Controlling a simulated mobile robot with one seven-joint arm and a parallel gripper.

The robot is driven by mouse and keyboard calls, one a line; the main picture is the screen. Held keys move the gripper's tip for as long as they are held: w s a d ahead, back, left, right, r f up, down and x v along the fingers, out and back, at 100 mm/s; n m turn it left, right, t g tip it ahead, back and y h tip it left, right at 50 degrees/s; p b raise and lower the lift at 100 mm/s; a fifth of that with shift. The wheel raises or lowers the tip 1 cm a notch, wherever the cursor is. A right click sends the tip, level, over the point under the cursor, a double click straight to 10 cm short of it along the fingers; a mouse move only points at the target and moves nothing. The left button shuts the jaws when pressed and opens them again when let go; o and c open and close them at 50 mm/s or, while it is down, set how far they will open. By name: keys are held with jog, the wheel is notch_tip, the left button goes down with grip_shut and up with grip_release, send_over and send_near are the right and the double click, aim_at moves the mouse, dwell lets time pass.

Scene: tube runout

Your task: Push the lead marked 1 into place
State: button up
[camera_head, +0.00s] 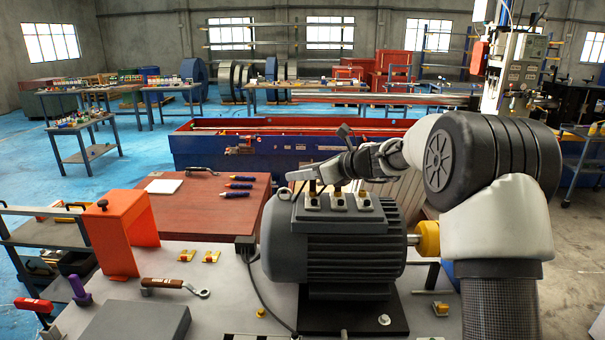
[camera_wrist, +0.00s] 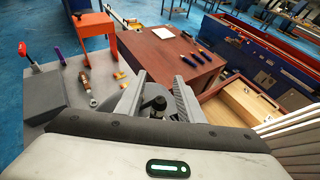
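A black lead (camera_head: 262,287) runs from a small dark box (camera_head: 245,244) at the motor's left side. I cannot read a number 1 on any lead. My gripper (camera_head: 302,178) is low over the left end of the motor top, beside the leftmost terminal. In the wrist view its two fingers (camera_wrist: 158,88) stand apart, with a dark round part (camera_wrist: 157,103) showing between them. I cannot tell whether they touch it. The gripper hides part of the motor top.
A red-brown table (camera_head: 205,210) stands behind. A yellow shaft collar (camera_head: 428,238) sticks out at the right. The space above the motor is clear apart from my arm.

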jog(key=shift+d, duration=0.1)
jog(key=v, duration=1.7)
jog(key=s+a+n+g+h+p, duration=0.1)
jog(key=s+a+n+g+h, duration=0.1)
jog(key=s+n, duration=0.6)
jog(key=s+a+n+g+h, duration=0.1)
jog(key=s+n+h, duration=0.25)
jog(key=s, duration=0.85)
jog(key=s+d+f+n+h, duration=0.2)
jog(key=s+d+n, duration=0.1)
jog(key=s+n, duration=0.4)
jog(key=s+d+f+n+h+p, duration=0.1)
jog(key=s+d+f+n+h, duration=0.2)
jog(key=s+n, duration=0.4)
jog(key=shift+s+d+t+p, duration=0.3)
jog(key=shift+s+d, duration=0.35)
jog(key=shift+s, duration=0.55)
